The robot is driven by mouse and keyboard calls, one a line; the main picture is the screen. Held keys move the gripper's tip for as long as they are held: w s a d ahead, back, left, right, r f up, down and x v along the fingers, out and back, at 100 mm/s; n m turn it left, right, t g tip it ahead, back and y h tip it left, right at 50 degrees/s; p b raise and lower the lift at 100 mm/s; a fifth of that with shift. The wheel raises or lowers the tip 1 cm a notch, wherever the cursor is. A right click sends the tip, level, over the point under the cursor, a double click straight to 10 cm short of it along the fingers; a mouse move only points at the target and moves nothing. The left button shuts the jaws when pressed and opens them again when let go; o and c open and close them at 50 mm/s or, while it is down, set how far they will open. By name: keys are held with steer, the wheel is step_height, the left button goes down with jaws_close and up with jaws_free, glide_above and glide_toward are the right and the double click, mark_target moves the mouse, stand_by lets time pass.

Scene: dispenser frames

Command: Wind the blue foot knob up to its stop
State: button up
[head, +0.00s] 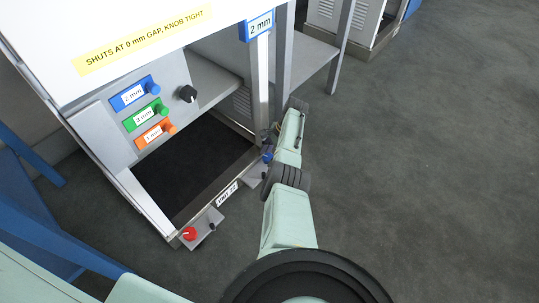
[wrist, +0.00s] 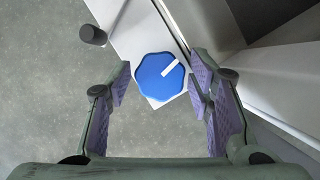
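The blue foot knob (wrist: 160,77) shows in the wrist view as an eight-sided disc with a white pointer mark aimed to the upper right. It sits on a light foot plate. My gripper (wrist: 161,88) is open, with one purple-padded finger on each side of the knob. Gaps show between both fingers and the knob, and I cannot tell how far above it they are. In the head view the blue knob (head: 267,156) shows small at the frame's right foot, partly hidden by my arm. A blue "2 mm" sign (head: 260,25) is on the upright above it.
A red knob (head: 189,234) is on the left foot. The panel has blue (head: 132,94), green (head: 146,115) and orange (head: 155,133) tags and a black knob (head: 188,93). A dark post (wrist: 93,36) stands beside the blue knob. Open floor lies to the right.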

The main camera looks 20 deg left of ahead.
steer(key=shift+o, duration=1)
steer(key=shift+r, duration=0.1)
